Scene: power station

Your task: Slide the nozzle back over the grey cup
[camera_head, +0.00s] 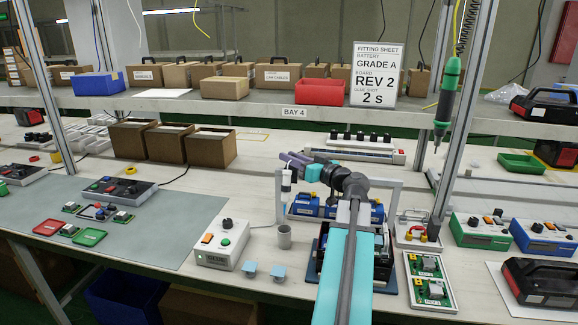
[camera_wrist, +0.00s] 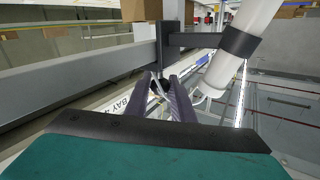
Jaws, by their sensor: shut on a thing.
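The grey cup (camera_head: 284,237) stands upright on the bench in the head view, beside the white control box. The nozzle (camera_head: 286,186), a white upright tube with dark bands, hangs at the left end of a grey frame. In the picture it is above the cup; I cannot tell whether they line up in depth. My gripper (camera_head: 288,160) reaches left over the frame, its fingers at the nozzle's top. In the wrist view, my gripper (camera_wrist: 166,84) is shut on a small part beside the nozzle's white tube (camera_wrist: 246,38); the fingers hide most of that part.
The grey frame (camera_head: 395,208) spans the bench at my arm. A control box (camera_head: 222,243) with buttons is left of the cup. Two small blue pieces (camera_head: 279,273) lie in front. Blue battery packs (camera_head: 330,208) stand behind my arm. A fitting sheet (camera_head: 376,75) stands on the shelf.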

